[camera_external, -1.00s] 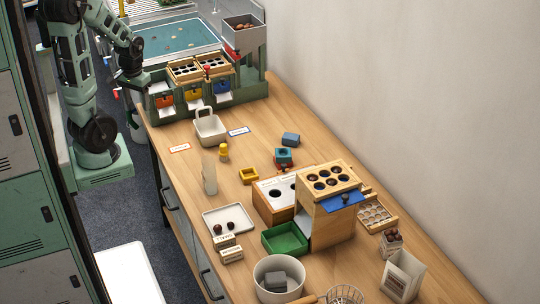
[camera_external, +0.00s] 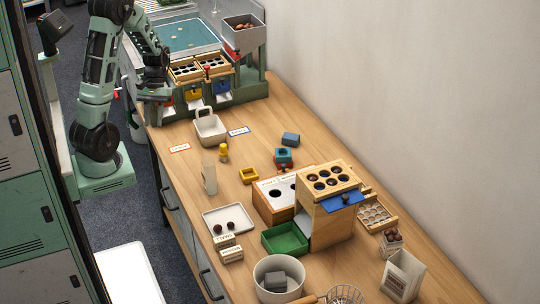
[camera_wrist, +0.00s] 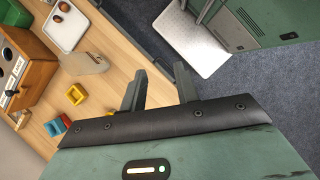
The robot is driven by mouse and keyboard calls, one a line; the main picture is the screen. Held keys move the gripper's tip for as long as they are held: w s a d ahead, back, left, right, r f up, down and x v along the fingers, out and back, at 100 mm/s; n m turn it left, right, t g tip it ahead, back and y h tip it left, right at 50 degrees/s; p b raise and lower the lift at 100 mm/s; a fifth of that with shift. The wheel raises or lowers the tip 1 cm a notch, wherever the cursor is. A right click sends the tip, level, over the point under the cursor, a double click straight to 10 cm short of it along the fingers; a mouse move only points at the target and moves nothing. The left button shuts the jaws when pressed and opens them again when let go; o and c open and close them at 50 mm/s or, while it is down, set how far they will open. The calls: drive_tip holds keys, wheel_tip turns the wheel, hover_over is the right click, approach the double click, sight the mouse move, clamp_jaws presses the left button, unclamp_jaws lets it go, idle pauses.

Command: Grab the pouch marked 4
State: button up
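No number 4 is legible on any pouch. A pale upright pouch-like packet (camera_external: 209,178) stands on the table left of the wooden box; it also shows in the wrist view (camera_wrist: 86,63). An open white pouch (camera_external: 404,277) stands at the table's near right end. Small white papers (camera_external: 224,97) sit under the coloured fronts of the green machine (camera_external: 245,91); I cannot tell if they are pouches. My gripper (camera_wrist: 159,88) is open and empty, its fingers apart above the table's edge. In the external view it is small and dark near the machine's left end.
A white basket (camera_external: 210,128), yellow figure (camera_external: 224,153), yellow block (camera_external: 248,175) and white tray (camera_external: 229,220) stand along the table. The wooden box (camera_external: 328,215), green tray (camera_external: 285,239) and round pot (camera_external: 279,264) crowd the near end.

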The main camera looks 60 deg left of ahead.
drive_tip(key=w+d+f+n+h+b, duration=0.3)
drive_tip(key=w+f+h, duration=0.3)
drive_tip(key=f, duration=0.1)
drive_tip(key=n+t+h+b, duration=0.2)
drive_tip(key=n+h, duration=0.1)
drive_tip(key=h, duration=0.5)
approach(209, 164)
drive_tip(key=d, duration=0.5)
drive_tip(key=d+f, duration=0.1)
drive_tip(key=d, duration=0.2)
drive_tip(key=shift+s+d+f+p, duration=0.1)
drive_tip(key=shift+d+p, duration=0.05)
drive_tip(key=shift+p, duration=0.2)
clamp_jaws()
